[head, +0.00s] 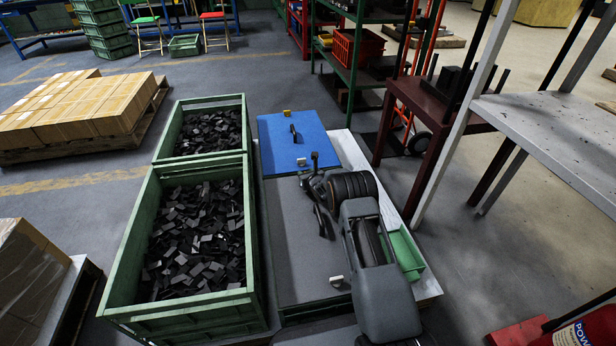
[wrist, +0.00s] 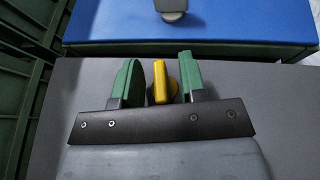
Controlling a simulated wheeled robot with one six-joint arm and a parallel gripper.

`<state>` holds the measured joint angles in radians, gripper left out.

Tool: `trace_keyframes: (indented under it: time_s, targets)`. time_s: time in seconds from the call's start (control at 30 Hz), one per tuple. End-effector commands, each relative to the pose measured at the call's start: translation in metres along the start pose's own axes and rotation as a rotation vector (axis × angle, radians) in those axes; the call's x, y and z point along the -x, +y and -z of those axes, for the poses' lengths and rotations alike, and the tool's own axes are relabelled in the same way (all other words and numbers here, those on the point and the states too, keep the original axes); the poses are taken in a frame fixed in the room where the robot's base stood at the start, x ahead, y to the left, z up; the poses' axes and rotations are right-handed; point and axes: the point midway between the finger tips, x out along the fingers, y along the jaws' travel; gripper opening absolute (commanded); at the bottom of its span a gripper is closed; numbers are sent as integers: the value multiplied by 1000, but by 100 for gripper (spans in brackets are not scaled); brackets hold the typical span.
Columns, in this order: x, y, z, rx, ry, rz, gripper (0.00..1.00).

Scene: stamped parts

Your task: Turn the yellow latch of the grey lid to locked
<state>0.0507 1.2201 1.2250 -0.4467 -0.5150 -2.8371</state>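The yellow latch (wrist: 160,82) stands on the grey lid (wrist: 268,105) in the wrist view, near the lid's far edge. It looks like a narrow upright bar running away from me. The gripper is open around the latch. In the head view the grey lid (head: 290,225) lies below my arm. My wrist hides the yellow latch there, and the fingers are not clear.
A blue lid (head: 275,145) with a dark handle, a yellow latch (head: 287,113) and a pale latch (head: 301,161) lies just beyond. Another pale latch (head: 337,282) is on the grey lid's near side. Green crates (head: 125,260) of dark parts stand left; a metal table (head: 545,125) stands right.

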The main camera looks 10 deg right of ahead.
Motion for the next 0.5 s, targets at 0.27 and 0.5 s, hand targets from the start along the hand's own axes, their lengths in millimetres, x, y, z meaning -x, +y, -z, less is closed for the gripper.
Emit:
trace_keyframes:
  time_s: [0.27, 0.5]
  targets:
    - [27, -1, -4, -2, 1, 1, 38]
    - [74, 0, -4, -2, 2, 0, 38]
